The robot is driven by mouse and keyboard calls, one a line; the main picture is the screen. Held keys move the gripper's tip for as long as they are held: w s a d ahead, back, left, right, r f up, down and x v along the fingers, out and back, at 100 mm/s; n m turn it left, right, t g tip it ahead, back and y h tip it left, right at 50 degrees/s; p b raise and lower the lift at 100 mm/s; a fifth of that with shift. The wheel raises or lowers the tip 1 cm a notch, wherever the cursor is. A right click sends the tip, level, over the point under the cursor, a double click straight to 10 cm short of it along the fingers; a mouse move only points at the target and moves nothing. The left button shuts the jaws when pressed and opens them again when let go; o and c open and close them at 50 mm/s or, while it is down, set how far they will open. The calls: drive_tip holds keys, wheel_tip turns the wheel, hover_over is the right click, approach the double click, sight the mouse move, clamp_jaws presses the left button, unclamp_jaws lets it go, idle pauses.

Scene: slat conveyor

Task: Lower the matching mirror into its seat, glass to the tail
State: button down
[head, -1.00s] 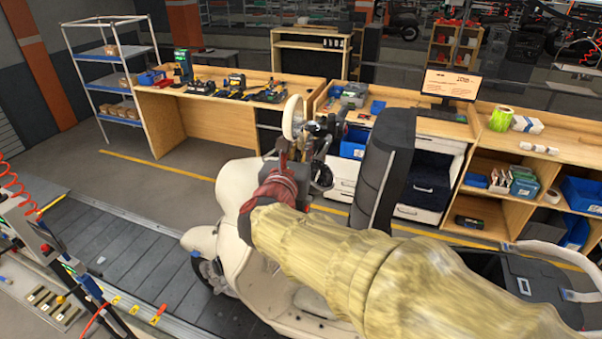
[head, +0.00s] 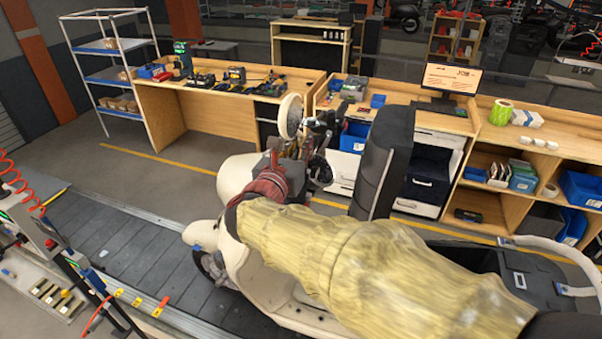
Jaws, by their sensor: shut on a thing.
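A cream scooter (head: 262,282) stands on the slat conveyor (head: 130,255), its front wheel toward the left. My gripper (head: 276,158) is over the scooter's handlebar area, at the end of my arm in a yellow cover with a red cuff. It is shut on a round mirror with a cream rim (head: 291,116), which stands up above the gripper. Dark handlebar parts (head: 318,160) lie just right of the gripper. The fingertips, the mirror's stem end and the seat for it are too small or hidden to make out.
A tall dark padded column (head: 382,165) stands right of the handlebar. Wooden benches with tools (head: 190,115) and a monitor (head: 450,80) stand behind. A control post with a red coiled hose (head: 50,243) is at the left.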

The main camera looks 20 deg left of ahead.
drive_tip(key=shift+f, duration=0.2)
drive_tip(key=shift+f+b, duration=0.2)
drive_tip(key=shift+b, duration=0.2)
drive_tip(key=shift+f, duration=0.15)
drive_tip(key=shift+f+b, duration=0.25)
drive_tip(key=shift+b, duration=0.15)
drive_tip(key=shift+f+b, duration=0.45)
idle(0.6)
drive_tip(key=shift+f+b, duration=0.35)
drive_tip(key=shift+f+b, duration=0.3)
drive_tip(key=shift+f, duration=0.1)
idle(0.3)
drive_tip(key=c, duration=1.7)
unclamp_jaws()
